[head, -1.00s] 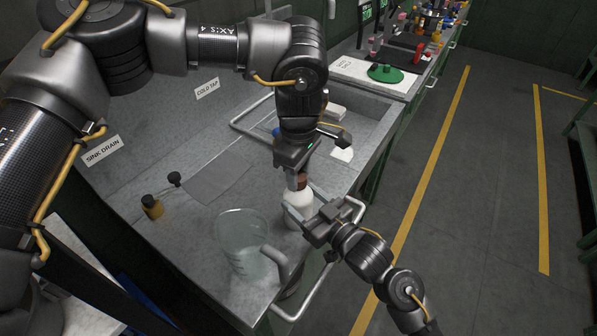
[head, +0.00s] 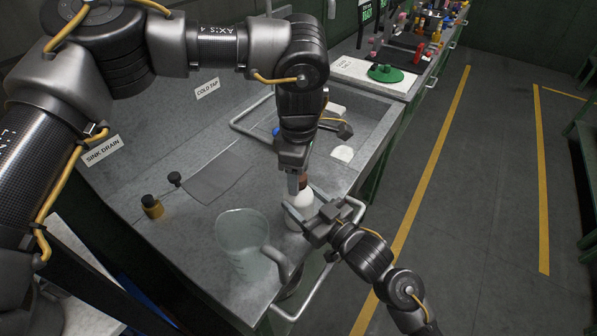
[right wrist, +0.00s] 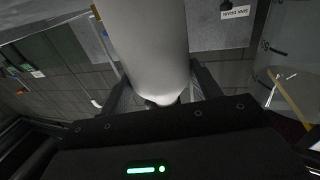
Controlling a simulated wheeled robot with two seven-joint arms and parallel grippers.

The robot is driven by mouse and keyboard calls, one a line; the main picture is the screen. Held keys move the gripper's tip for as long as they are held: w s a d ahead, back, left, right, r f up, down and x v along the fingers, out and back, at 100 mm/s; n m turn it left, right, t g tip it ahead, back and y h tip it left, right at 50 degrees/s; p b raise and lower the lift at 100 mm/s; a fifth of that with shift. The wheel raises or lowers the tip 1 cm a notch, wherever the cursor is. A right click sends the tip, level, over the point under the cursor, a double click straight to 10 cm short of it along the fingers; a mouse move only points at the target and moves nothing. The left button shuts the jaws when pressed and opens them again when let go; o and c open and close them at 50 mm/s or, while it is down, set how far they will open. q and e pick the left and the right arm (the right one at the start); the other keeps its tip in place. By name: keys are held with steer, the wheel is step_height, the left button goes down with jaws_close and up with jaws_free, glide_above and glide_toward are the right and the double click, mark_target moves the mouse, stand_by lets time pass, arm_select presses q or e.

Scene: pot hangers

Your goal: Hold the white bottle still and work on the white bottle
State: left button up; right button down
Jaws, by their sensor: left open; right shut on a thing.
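My right gripper (head: 303,218) is shut on the bottle's body from the front right. In the right wrist view the bottle (right wrist: 148,45) fills the space between the two fingers. My left gripper (head: 298,183) points down from above with its open fingers at the cap. One finger partly hides the cap, and I cannot tell whether the fingers touch it.
A clear jug (head: 240,240) with a handle stands just left of the bottle. A small brown bottle (head: 152,206) with a dark top stands further left. A metal rail (head: 300,305) runs along the front edge. The sink (head: 365,125) lies behind my left gripper.

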arm_select(q)
step_height(320, 180, up, 4)
steer(key=shift+r, duration=0.2)
step_height(320, 180, up, 3)
steer(key=m, duration=0.2)
steer(key=shift+m, duration=0.4)
steer(key=shift+c, duration=0.4)
steer(key=shift+s+r+m, duration=0.1)
steer(key=shift+r+m, duration=0.15)
steer(key=shift+m, duration=0.05)
steer(key=shift+f, duration=4.05)
steer(key=c, duration=1)
steer(key=n, duration=0.7)
